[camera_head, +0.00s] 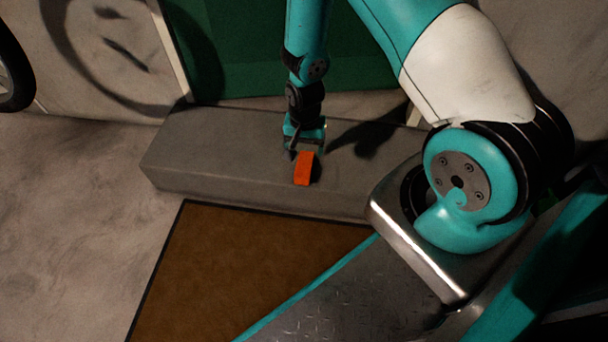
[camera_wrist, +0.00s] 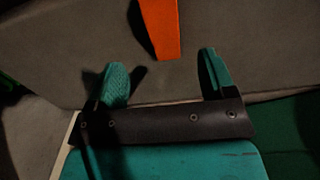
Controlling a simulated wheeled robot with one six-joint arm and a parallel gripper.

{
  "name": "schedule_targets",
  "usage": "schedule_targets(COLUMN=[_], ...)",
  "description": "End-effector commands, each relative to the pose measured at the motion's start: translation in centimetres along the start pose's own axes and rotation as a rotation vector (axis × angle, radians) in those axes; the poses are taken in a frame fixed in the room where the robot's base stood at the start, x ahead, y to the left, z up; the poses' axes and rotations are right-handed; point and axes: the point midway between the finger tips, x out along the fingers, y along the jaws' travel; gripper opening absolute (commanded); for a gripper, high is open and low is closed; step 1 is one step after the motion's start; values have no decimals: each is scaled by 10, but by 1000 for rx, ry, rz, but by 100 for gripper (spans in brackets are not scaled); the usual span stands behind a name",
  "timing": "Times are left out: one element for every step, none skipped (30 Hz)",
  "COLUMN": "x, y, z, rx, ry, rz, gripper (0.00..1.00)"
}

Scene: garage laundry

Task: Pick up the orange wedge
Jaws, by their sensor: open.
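The orange wedge (camera_head: 304,169) lies on top of a grey step (camera_head: 225,152). In the wrist view the wedge (camera_wrist: 162,27) is at the top edge, partly cut off, with its near end pointing toward the jaws. My gripper (camera_head: 303,150) is just behind the wedge in the head view, pointing down close above the step. In the wrist view my gripper (camera_wrist: 162,75) has its two teal fingers apart, with nothing between them. The wedge's near end is just beyond the fingertips, roughly centred between them. I cannot tell the exact height of the fingertips over the step.
A green door (camera_head: 255,50) stands behind the step. A brown mat (camera_head: 240,265) lies on the floor in front of it. Part of a wheel (camera_head: 14,70) shows at the far left. The step's top is clear to the left of the wedge.

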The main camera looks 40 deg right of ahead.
Motion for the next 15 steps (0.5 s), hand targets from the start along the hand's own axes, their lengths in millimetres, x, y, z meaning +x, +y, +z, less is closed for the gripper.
schedule_targets(x=[19, 24, 31, 35, 38, 41, 43, 45, 46, 46, 47, 49, 51, 53, 58], y=[0, 0, 0, 0, 0, 0, 0, 0, 0, 0, -1, -1, -1, -1, -1], z=[0, 0, 1, 1, 1, 0, 0, 0, 0, 0, 0, 0, 0, 0, 0], rx=[-1, -1, -1, -1, -1, -1, -1, -1, -1, -1, -1, -1, -1, -1, -1], ry=[-1, -2, -2, -2, -2, -1, -1, 0, 0, 0, 0, 0, 0, 0, -1], rz=[1, 1, 1, 1, 1, 0, 0, 0, 0, 0, 0, 0, 0, 0, 0], gripper=[77, 77, 77, 77, 77, 77, 77, 77, 77, 77, 77, 77, 77, 77, 77])
